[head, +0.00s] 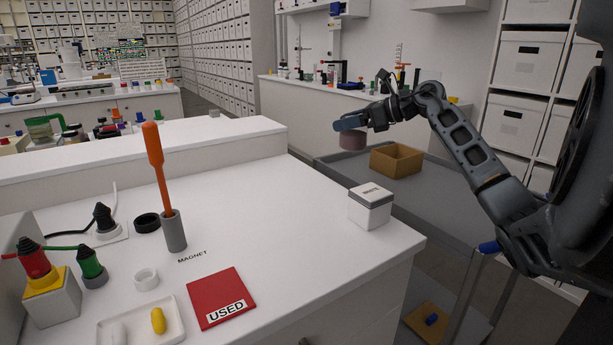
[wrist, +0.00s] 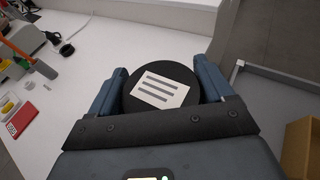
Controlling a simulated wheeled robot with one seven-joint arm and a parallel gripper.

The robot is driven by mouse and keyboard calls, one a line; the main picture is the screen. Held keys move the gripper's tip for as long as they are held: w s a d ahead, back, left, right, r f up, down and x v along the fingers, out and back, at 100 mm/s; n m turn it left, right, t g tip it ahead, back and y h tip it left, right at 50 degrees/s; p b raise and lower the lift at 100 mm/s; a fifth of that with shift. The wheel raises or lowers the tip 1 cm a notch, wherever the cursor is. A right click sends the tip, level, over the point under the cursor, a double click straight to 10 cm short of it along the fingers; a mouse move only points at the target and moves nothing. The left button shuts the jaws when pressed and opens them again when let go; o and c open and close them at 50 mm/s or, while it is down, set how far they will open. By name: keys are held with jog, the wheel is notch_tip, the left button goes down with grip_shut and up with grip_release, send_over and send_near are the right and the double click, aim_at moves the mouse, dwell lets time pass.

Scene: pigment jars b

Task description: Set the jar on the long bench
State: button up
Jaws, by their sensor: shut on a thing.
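My gripper (head: 351,123) is shut on a jar (head: 352,141), which hangs below the fingers and looks dull mauve-brown in the head view. In the wrist view the jar's round dark lid (wrist: 186,76) carries a white label with dark lines, and a blue-grey finger lies on each side. The jar is held in the air beyond the right edge of the near white bench (head: 225,165). Another white bench (head: 290,87) runs along the back wall. The pictures do not settle which is the long bench. The jar's underside is hidden in the wrist view.
A grey cart top (head: 440,195) with an open cardboard box (head: 396,160) stands right of the near bench. That bench holds a small white box (head: 370,206), a red USED mat (head: 222,297), a grey holder (head: 174,231) and a tray (head: 142,325). Its middle right is clear.

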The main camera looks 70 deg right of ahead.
jog(key=shift+w+a+f+p, duration=0.35)
jog(key=shift+w+a+f, duration=0.7)
jog(key=shift+w+f, duration=0.6)
jog(key=shift+w+a+f+p, duration=0.4)
jog(key=shift+w+a+f, duration=0.6)
jog(key=shift+w+f, duration=0.65)
jog(key=shift+w+a+f+p, duration=0.35)
jog(key=shift+w+a+f, duration=0.85)
jog(key=shift+f, duration=0.75)
jog(key=shift+w+d, duration=0.1)
jog(key=shift+d, duration=0.05)
jog(key=shift+f, duration=0.2)
jog(key=o, duration=1.1)
jog(key=shift+c, duration=0.2)
jog(key=shift+r, duration=0.1)
jog(key=shift+r, duration=0.15)
jog(key=b+v, duration=0.1)
jog(key=v, duration=1.1)
jog(key=shift+b, duration=0.3)
